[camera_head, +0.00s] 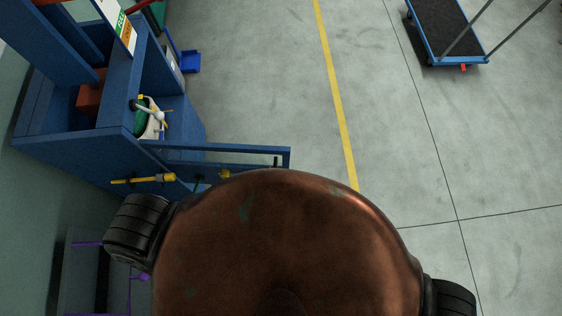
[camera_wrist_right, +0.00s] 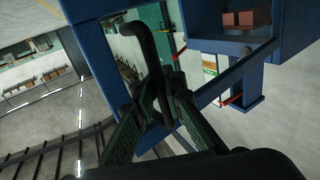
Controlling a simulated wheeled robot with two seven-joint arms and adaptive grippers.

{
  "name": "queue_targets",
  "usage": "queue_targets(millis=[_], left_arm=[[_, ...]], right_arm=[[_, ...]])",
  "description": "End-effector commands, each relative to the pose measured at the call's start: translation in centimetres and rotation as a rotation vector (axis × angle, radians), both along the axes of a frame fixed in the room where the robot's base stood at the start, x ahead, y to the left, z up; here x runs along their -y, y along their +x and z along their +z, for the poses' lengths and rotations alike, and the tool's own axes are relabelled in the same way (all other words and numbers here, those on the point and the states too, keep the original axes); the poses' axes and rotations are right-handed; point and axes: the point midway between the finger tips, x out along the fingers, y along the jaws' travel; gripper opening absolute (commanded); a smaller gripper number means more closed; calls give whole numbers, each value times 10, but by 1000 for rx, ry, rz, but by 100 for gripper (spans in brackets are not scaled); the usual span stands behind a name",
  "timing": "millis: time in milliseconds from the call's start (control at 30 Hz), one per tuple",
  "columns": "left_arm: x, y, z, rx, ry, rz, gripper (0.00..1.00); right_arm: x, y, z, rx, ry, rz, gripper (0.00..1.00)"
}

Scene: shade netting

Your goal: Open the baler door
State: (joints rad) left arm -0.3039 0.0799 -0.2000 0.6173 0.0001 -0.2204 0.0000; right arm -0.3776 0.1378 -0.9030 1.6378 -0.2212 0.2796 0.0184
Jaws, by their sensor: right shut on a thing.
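The blue baler (camera_head: 75,150) stands at the left in the head view. A blue framed door (camera_head: 230,148) reaches right from its near side, past the baler's body. How far the door stands open I cannot tell. In the right wrist view, the blue door frame (camera_wrist_right: 88,55) runs behind a dark curved handle (camera_wrist_right: 148,45). My right gripper (camera_wrist_right: 158,95) is shut on this handle, its dark fingers on either side. In the head view my own body hides that gripper. My left gripper shows in neither view.
A yellow-and-black rod (camera_head: 143,180) sits on the baler's near side. A blue trolley (camera_head: 445,30) stands at the upper right. A small blue item (camera_head: 190,62) lies beside the baler. The concrete floor around the yellow line (camera_head: 335,90) is clear.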

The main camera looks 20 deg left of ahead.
Motion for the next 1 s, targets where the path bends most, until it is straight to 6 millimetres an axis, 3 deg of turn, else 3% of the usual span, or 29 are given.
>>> queue_targets(millis=[500, 533, 767, 1000], left_arm=[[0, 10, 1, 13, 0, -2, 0], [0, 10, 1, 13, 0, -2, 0], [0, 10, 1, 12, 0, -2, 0], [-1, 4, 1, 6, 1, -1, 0]], right_arm=[[6, 3, -1, 1, -2, -22, 0], [6, 3, -1, 1, -2, -22, 10], [4, 2, 0, 0, -1, -18, 26], [3, 2, 0, 0, 0, -15, 26]])
